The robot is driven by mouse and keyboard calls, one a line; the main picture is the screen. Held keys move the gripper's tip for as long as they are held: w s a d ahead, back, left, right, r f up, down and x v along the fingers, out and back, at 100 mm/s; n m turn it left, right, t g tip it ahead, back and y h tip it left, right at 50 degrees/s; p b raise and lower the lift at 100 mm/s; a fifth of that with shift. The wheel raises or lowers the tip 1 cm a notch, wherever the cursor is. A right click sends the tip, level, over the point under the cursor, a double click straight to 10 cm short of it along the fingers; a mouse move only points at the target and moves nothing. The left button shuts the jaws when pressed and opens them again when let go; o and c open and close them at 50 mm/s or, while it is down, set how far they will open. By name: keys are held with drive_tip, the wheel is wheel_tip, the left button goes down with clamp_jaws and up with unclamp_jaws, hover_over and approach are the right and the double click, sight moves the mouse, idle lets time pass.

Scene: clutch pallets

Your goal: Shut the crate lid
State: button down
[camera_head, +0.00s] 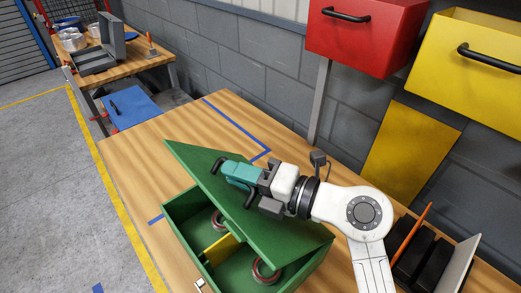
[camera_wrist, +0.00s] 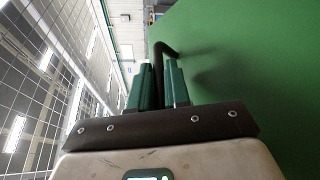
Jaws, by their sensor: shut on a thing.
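The green crate (camera_head: 307,272) stands on the wooden table, with its inside partly in view. Its green lid (camera_head: 192,160) is partly open, tilted over the crate with a wide gap on the near side. The lid's green face fills the right of the wrist view (camera_wrist: 260,70). The dark lid handle (camera_head: 249,198) also shows in the wrist view (camera_wrist: 160,50), between the fingers. My gripper (camera_head: 230,171) is shut on this handle; its teal fingers also show in the wrist view (camera_wrist: 160,88). My arm hides part of the lid.
Inside the crate are red-and-grey rings (camera_head: 265,272) and a yellow piece (camera_head: 220,248). A rack of black items (camera_head: 415,255) stands at the right. Red (camera_head: 355,45) and yellow (camera_head: 480,60) bins hang on the wall. The table left of the crate is clear.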

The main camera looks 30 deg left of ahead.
drive_tip(key=s+a+f+n+t+h+b, duration=0.2)
drive_tip(key=s+f+n+b, duration=0.3)
drive_tip(key=f, duration=0.7)
drive_tip(key=shift+s+a+f+n+h, duration=0.45)
drive_tip(key=shift+s+n, duration=0.35)
drive_tip(key=shift+s, duration=0.4)
drive_tip(key=shift+d+f, duration=0.1)
drive_tip(key=c, duration=1.4)
unclamp_jaws()
drive_tip(key=shift+c, duration=0.2)
drive_tip(key=v, duration=1.1)
drive_tip(key=shift+s, duration=0.2)
